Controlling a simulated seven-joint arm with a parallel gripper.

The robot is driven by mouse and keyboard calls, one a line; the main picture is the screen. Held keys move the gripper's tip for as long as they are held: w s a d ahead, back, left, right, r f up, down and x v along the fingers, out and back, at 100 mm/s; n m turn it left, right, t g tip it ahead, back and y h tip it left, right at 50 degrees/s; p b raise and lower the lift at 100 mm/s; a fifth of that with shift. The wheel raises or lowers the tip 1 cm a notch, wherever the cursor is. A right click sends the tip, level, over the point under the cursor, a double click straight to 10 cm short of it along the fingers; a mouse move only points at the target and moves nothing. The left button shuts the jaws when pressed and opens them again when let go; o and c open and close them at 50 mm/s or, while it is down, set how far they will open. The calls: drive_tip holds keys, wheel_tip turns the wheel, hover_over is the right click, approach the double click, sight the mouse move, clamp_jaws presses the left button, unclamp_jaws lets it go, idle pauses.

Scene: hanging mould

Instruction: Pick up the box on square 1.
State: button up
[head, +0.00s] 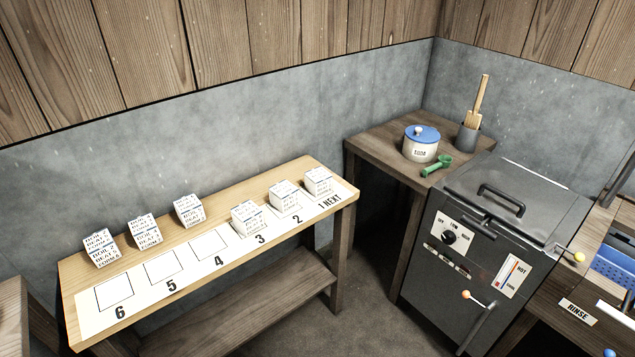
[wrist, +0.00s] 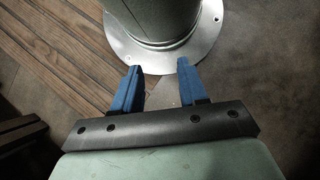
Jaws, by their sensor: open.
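A white box with printed text (head: 318,181) stands on the square marked "1 NEXT" at the right end of a white numbered strip (head: 188,280) on a wooden bench. Similar white boxes stand on square 2 (head: 285,196) and square 3 (head: 249,218). Squares 4, 5 and 6 are bare. My gripper (wrist: 157,73) shows only in the wrist view, with its two blue fingers apart and nothing between them. It is away from the boxes, near a round metal flange over a wooden floor.
Three more printed boxes (head: 145,230) stand behind the strip on the bench (head: 78,267). Right of it, a corner table (head: 377,146) holds a blue-lidded pot (head: 421,147), a green scoop (head: 437,165) and a grey utensil cup (head: 467,138). A dark lidded machine (head: 465,250) stands in front.

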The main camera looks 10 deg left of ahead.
drive_tip(key=o, duration=1.1)
